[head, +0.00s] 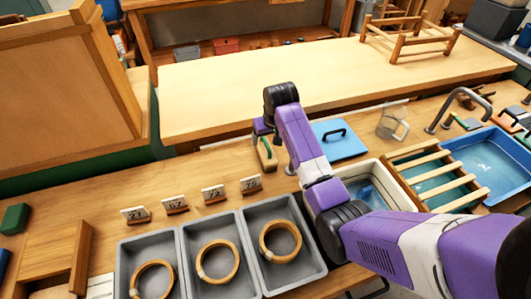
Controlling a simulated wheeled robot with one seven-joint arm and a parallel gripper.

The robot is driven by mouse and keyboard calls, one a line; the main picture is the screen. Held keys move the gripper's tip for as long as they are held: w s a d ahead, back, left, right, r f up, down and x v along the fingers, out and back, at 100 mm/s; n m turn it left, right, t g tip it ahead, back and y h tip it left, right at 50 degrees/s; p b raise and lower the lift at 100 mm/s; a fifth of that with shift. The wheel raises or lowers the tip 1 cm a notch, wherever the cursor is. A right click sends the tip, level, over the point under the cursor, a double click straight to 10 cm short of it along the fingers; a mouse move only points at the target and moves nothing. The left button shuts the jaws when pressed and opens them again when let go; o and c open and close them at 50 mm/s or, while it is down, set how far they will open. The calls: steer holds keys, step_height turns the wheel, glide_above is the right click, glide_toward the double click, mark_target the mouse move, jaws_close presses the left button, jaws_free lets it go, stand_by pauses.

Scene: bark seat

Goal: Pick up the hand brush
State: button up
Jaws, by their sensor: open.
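A small tan wooden piece with a dark green side (267,154), which looks like the hand brush, stands on the near bench beside the blue lid. My gripper (264,132) is just above and behind it, mostly hidden by my own wrist. The gripper is open. I cannot tell whether its fingers touch the piece.
Three grey trays (213,258) with wooden rings stand at the front, with numbered cards (173,204) behind them. A blue lid (339,139), a clear jug (391,124), a white basin (371,186) and a slatted rack (440,178) over a blue sink lie right.

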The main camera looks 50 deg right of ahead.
mark_target(264, 146)
steer(key=shift+a+p+x, duration=0.15)
steer(key=shift+x, duration=1.55)
steer(key=shift+a+p+x, duration=0.1)
steer(key=shift+p+x, duration=0.05)
steer(key=shift+x, duration=1.6)
steer(key=shift+w, duration=0.15)
jaws_close()
